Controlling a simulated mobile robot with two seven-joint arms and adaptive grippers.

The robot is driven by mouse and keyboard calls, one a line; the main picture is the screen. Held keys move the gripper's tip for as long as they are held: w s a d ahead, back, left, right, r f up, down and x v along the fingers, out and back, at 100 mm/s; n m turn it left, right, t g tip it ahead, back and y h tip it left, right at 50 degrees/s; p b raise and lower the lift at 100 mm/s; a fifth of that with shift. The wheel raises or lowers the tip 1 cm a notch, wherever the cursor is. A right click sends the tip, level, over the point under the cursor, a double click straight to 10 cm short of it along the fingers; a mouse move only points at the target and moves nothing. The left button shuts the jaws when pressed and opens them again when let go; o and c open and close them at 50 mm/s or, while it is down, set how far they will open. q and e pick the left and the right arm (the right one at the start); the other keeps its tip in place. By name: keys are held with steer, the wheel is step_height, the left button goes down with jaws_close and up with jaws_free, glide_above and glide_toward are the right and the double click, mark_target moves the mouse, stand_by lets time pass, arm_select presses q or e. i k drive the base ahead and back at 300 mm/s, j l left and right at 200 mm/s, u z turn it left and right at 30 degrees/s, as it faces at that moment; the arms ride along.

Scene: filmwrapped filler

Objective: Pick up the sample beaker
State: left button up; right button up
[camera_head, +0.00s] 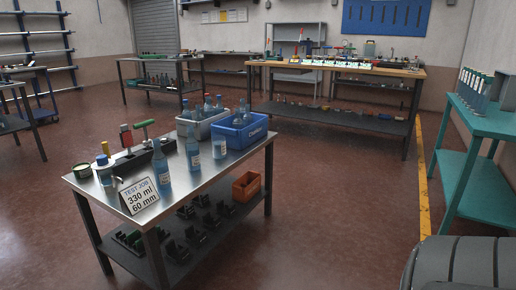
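A steel-topped table (205,178) stands in the left half of the head view. A short, clear vessel with pale blue contents (220,149) stands near its right end, in front of the blue crate. It looks like the sample beaker, but it is too small to be certain. Two taller bottles of blue liquid stand to its left, one close by (193,153) and one nearer the front (162,167). Neither of my grippers is in view.
A blue crate (238,137) and a grey crate (187,128), both with bottles, stand behind the vessel. A sign (139,196) reads "TEST JOB 330 ml 60 mm". A teal bench (487,121) is at right. The floor between is clear.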

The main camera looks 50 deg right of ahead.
mark_target(218, 144)
steer(key=z, duration=1.2)
